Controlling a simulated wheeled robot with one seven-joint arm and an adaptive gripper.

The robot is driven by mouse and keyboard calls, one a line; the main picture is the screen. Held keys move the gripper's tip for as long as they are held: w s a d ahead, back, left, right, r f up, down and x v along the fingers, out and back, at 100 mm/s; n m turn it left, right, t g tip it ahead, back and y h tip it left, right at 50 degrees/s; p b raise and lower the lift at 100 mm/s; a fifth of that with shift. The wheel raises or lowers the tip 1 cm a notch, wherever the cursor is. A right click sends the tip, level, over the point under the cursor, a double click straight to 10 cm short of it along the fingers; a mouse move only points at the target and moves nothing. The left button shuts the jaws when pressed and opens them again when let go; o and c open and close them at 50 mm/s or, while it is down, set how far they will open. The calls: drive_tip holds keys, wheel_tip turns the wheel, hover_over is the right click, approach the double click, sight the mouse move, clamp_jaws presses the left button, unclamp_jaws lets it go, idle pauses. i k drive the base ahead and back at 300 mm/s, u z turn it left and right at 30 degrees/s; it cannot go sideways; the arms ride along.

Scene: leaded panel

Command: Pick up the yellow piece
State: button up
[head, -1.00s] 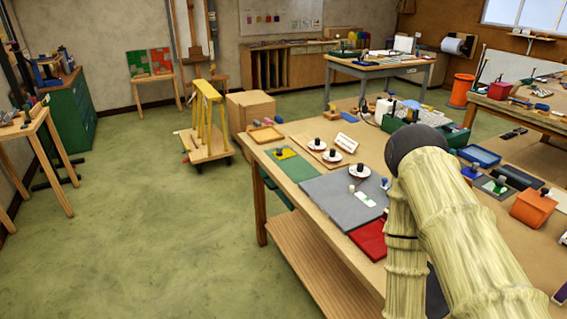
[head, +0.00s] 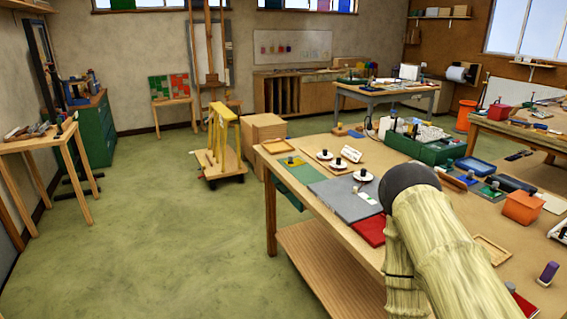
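The yellow piece (head: 292,160) is a small flat patch with a dark knob on it. It lies on the green mat (head: 298,175) at the far left end of the long wooden table. It looks very small from here, and its exact outline is hard to tell. My arm, in a pale ribbed sleeve with a dark round joint, rises at the lower right over the table's near side. My gripper is not in view, so its state and any contact are hidden.
On the table are a grey mat (head: 345,197), white discs with dark knobs (head: 337,163), a red pad (head: 371,230), a green crate (head: 424,150) and an orange box (head: 523,207). A yellow-framed cart (head: 222,155) stands behind the table's left end. The green floor at left is clear.

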sight(292, 162)
drive_tip(key=u, duration=0.75)
drive_tip(key=i, duration=0.95)
drive_tip(key=u, duration=0.45)
drive_tip(key=i, duration=1.25)
drive_tip(key=z, duration=0.65)
